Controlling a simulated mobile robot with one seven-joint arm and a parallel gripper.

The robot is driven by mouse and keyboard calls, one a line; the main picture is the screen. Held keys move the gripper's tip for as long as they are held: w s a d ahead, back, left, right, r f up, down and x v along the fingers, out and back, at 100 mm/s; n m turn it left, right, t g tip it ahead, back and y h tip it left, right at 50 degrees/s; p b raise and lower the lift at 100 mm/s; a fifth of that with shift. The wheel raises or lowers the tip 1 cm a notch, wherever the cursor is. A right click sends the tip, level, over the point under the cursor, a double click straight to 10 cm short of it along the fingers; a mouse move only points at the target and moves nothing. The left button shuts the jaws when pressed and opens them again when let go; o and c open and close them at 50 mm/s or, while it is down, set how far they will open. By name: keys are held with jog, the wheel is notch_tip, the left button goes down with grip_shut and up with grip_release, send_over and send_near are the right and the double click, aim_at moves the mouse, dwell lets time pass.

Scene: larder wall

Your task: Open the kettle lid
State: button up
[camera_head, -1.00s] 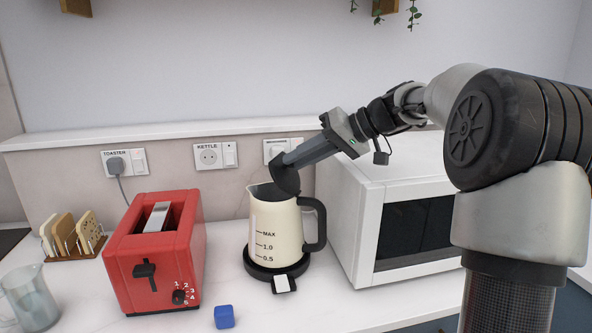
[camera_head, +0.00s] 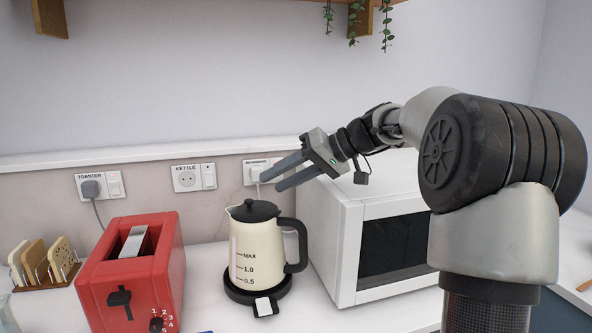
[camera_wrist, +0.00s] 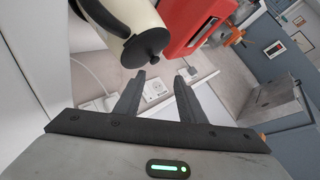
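The cream kettle (camera_head: 258,252) stands on its black base (camera_head: 243,297), with its black handle on the right. Its black lid (camera_head: 252,211) lies flat on top, shut, with a round knob in the middle. In the wrist view the lid (camera_wrist: 142,50) and its knob show just beyond my fingertips. My gripper (camera_head: 272,183) is open and empty, with a clear gap between its two fingers. It is above and a little behind the right side of the lid, apart from it.
A red toaster (camera_head: 152,272) stands left of the kettle, and a white microwave (camera_head: 345,280) stands close on its right. Wall sockets (camera_head: 187,178) are behind. A toast rack (camera_head: 45,265) is at the far left.

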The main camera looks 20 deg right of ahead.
jog(key=p+v, duration=0.2)
jog(key=v, duration=1.5)
jog(key=shift+d, duration=0.1)
